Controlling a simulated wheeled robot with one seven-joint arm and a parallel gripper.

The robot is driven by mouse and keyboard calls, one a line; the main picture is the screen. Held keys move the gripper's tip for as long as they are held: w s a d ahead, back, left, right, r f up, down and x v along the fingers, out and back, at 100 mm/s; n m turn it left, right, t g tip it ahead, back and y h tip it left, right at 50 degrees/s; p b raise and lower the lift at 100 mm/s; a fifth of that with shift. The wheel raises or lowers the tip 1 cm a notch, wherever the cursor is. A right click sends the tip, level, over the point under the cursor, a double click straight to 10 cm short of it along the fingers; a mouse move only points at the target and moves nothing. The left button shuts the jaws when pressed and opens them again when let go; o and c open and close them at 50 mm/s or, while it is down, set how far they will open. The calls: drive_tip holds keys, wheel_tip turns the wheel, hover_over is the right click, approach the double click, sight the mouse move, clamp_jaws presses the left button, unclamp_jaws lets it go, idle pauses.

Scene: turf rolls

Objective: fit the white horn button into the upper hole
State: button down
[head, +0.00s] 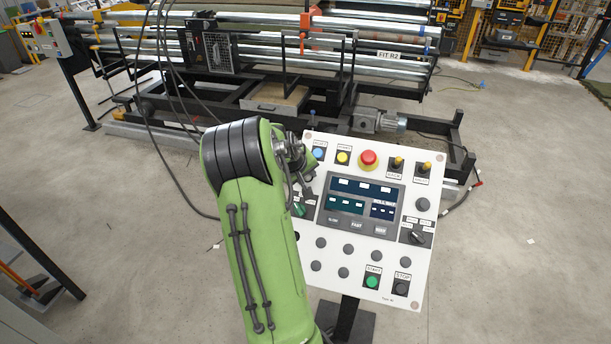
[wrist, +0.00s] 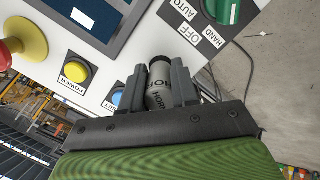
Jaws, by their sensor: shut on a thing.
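In the head view my wrist is at the upper left of the white control panel (head: 403,276), and my arm hides the held button. The button's far end is close to the panel face; I cannot tell whether it touches. Round dark spots lie on the panel, one at the right (head: 423,205); whether they are holes or plugs is unclear. I cannot make out the upper hole.
Near my gripper are a blue button (head: 318,153), a yellow button (head: 342,157) and a green selector switch (wrist: 226,10). A red mushroom button (head: 368,159) and a screen (head: 361,206) lie further right. A roller machine (head: 300,60) stands behind. The floor at right is open.

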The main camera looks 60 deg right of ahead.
drive_tip(key=shift+b+x, duration=0.35)
drive_tip(key=shift+x, duration=0.55)
drive_tip(key=c, duration=0.8)
unclamp_jaws()
drive_tip(key=shift+w+r, duration=0.1)
drive_tip(key=p+v, duration=0.2)
drive_tip(key=v, duration=1.3)
drive_tip(key=shift+a+r, duration=0.2)
drive_tip(key=shift+r, duration=0.1)
